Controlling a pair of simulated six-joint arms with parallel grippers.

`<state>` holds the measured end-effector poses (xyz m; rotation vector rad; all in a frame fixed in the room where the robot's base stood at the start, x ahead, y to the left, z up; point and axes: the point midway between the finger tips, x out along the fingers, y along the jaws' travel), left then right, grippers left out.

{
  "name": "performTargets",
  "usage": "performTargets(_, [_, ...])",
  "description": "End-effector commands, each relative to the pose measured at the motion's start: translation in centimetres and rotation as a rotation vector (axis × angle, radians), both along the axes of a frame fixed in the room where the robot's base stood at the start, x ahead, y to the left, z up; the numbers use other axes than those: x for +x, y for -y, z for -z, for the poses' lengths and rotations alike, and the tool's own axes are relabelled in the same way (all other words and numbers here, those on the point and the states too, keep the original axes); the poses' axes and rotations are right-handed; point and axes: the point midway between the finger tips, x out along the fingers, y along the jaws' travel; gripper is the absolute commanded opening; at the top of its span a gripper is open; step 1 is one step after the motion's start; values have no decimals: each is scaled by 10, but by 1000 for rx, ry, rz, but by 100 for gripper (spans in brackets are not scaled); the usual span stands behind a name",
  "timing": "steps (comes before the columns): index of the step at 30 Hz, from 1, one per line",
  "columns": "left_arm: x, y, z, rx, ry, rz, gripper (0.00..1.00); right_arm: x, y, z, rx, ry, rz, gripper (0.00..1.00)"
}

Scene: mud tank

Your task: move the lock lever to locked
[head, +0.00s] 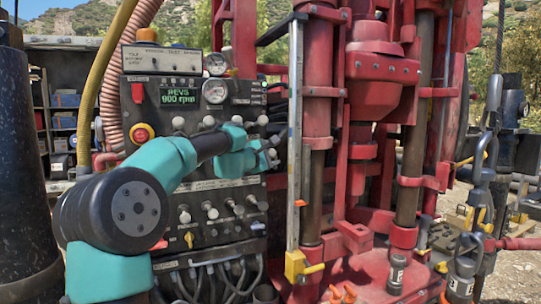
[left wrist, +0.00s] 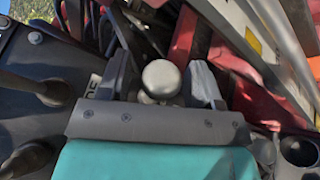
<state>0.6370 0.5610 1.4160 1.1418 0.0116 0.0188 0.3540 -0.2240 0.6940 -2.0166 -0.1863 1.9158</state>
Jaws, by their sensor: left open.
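My left gripper (head: 268,155) is at the right edge of the black control panel (head: 160,105) in the head view. In the left wrist view my left gripper (left wrist: 161,82) is open, with one finger on each side of a pale round lever knob (left wrist: 161,77). The knob stands between the fingers; whether either finger touches it cannot be told. In the head view the gripper and forearm hide the middle of the panel. No readable marking shows which lever is the lock lever. My right gripper is not in view.
A row of pale knobs (head: 209,121) runs above the gripper, and smaller levers (head: 211,211) stand below it. A red emergency button (head: 141,134) is at the left. The red drill mast (head: 318,120) stands close on the right. Hoses (head: 215,275) hang under the panel.

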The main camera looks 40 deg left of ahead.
Motion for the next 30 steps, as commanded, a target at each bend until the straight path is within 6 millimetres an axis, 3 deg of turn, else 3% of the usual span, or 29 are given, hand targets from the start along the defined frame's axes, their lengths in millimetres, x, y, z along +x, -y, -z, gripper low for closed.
performTargets(6, [0, 0, 0, 0, 0, 0, 57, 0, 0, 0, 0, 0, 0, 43])
performTargets(24, [0, 0, 0, 0, 0, 0, 0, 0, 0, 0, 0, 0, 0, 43])
performTargets(30, [0, 0, 0, 1, 0, 0, 0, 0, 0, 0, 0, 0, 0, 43])
